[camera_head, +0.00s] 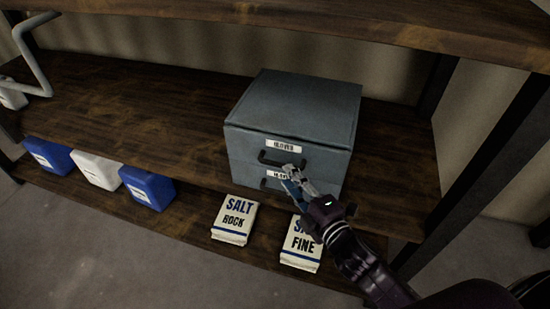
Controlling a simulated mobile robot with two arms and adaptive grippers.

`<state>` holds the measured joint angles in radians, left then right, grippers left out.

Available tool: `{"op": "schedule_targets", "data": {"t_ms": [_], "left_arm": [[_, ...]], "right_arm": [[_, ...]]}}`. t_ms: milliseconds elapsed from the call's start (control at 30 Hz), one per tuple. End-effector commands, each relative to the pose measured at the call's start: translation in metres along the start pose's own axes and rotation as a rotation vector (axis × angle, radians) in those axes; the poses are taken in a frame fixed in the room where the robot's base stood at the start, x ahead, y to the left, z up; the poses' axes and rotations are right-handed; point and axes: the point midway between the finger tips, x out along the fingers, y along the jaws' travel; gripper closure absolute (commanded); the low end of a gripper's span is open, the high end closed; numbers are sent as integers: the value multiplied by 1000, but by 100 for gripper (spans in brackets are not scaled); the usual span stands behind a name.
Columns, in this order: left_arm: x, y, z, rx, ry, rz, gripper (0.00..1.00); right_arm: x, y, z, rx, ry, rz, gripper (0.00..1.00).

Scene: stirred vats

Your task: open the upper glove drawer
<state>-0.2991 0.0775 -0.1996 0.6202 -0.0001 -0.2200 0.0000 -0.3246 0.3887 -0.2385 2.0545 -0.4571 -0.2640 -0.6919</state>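A grey-blue drawer cabinet (300,95) stands on the dark wooden shelf. Its upper drawer (243,143) has a white label reading gloves and a dark bar handle (270,160). The lower drawer (240,172) has a similar label, partly covered by my gripper. The upper drawer looks shut or nearly so; a thin dark gap runs along its top edge. My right gripper (291,172) is in front of the cabinet, its fingertips at or just below the right end of the upper handle. I cannot tell whether it touches the handle or how far its fingers are apart. My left gripper is out of view.
Below stand a rock salt bag (235,220) and a fine salt bag (301,247), the latter partly behind my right arm. Blue and white containers (98,170) stand at left. An upper shelf board (330,18) overhangs. The shelf (150,105) left of the cabinet is clear.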

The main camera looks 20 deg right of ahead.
Motion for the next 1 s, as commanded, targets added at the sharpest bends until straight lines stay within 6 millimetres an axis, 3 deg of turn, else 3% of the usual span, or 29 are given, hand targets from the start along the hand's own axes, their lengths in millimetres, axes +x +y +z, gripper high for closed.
{"op": "schedule_targets", "data": {"t_ms": [433,833,1000], "left_arm": [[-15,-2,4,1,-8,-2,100],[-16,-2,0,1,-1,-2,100],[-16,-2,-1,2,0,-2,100]], "right_arm": [[60,1,0,3,-1,0,72],[67,-1,0,3,0,-2,72],[67,-1,0,3,0,-2,90]]}}
